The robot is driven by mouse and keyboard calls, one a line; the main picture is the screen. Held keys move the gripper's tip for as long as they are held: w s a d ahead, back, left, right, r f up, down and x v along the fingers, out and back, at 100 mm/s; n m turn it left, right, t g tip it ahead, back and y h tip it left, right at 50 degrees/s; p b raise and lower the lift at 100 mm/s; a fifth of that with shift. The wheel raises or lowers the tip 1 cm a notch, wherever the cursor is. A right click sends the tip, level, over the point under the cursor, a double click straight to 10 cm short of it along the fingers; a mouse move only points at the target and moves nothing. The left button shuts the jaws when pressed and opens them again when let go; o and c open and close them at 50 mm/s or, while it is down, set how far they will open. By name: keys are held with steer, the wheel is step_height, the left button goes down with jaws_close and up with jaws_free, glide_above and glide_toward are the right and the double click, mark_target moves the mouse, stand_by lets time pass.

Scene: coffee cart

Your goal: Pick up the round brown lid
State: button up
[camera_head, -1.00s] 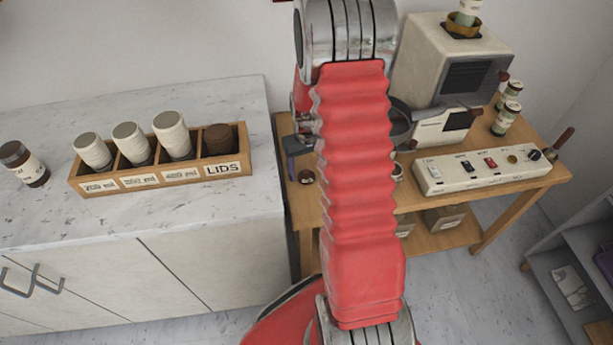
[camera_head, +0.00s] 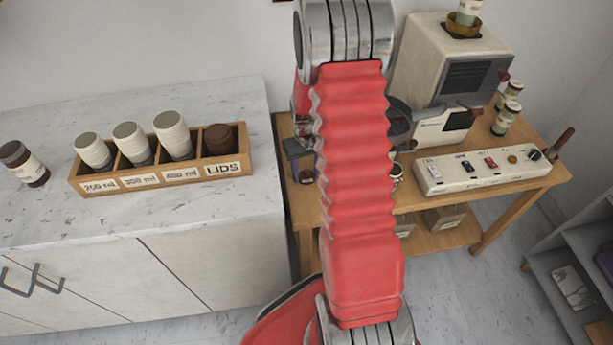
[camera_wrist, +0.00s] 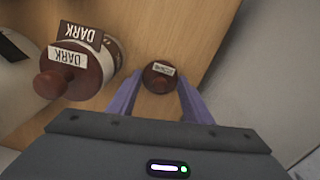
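The label is too small to read. My gripper (camera_wrist: 157,92) is open, its two purple fingers on either side of the lid, with narrow gaps showing. I cannot tell whether the fingers touch the wood.
A brown-topped jar marked DARK (camera_wrist: 72,72) stands close left of my gripper in the wrist view. The coffee machine (camera_head: 448,75) and switch panel (camera_head: 480,170) stand right. A wooden rack (camera_head: 165,180) with cups and dark lids (camera_head: 219,138) sits on the marble counter.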

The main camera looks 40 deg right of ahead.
mark_target(307, 171)
steer(key=c, duration=0.6)
steer(key=shift+o, duration=0.2)
step_height(307, 171, up, 10)
stand_by(0.3)
stand_by(0.5)
